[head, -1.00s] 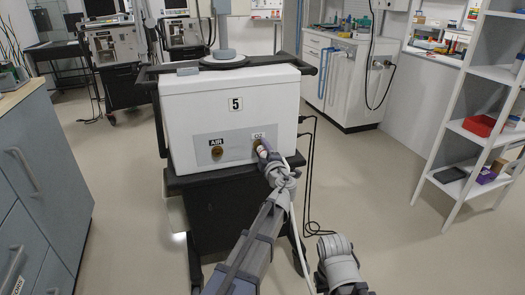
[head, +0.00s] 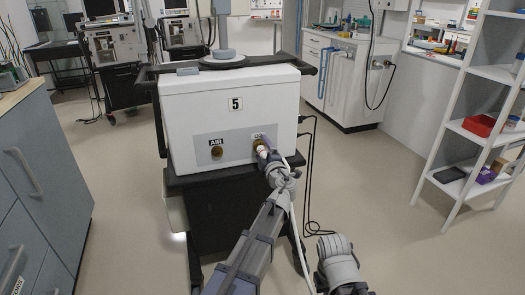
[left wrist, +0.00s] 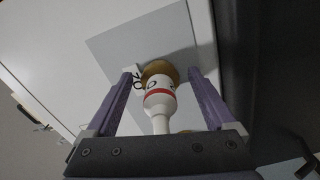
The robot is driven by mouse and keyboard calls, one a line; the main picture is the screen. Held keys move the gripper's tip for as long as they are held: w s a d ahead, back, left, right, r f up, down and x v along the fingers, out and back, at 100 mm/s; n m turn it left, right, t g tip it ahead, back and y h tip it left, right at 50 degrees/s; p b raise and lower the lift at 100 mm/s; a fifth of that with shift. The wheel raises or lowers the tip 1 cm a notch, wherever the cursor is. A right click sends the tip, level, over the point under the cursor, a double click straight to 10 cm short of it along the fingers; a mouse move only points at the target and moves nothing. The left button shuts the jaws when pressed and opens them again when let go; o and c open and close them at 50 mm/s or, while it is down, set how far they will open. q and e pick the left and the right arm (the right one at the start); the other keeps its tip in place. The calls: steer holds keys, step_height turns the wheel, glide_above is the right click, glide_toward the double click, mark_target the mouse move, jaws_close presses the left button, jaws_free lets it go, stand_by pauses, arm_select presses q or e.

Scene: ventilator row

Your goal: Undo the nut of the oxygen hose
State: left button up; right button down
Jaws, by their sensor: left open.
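The ventilator (head: 190,110), a white box marked 5, faces me with an AIR port (head: 217,152) and an O2 port on its grey panel. The oxygen hose's white end with a red band (left wrist: 160,97) sits at the brass fitting (left wrist: 158,70) of the O2 port. My left gripper (head: 263,149) is at this port. In the left wrist view its purple fingers (left wrist: 165,90) stand open on either side of the hose end, with gaps visible. The white hose (head: 294,215) hangs down beside my left arm. My right gripper is not in view.
A grey drawer cabinet (head: 45,185) stands at the left and a white shelf rack (head: 465,135) at the right. Black cables (head: 309,180) hang from the ventilator's right side. Other ventilators (head: 112,50) stand behind. The floor (head: 385,205) at right is clear.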

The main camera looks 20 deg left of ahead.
arm_select(q)
steer(key=v, duration=0.7)
steer(key=shift+s+d, duration=0.2)
steer(key=shift+s, duration=0.05)
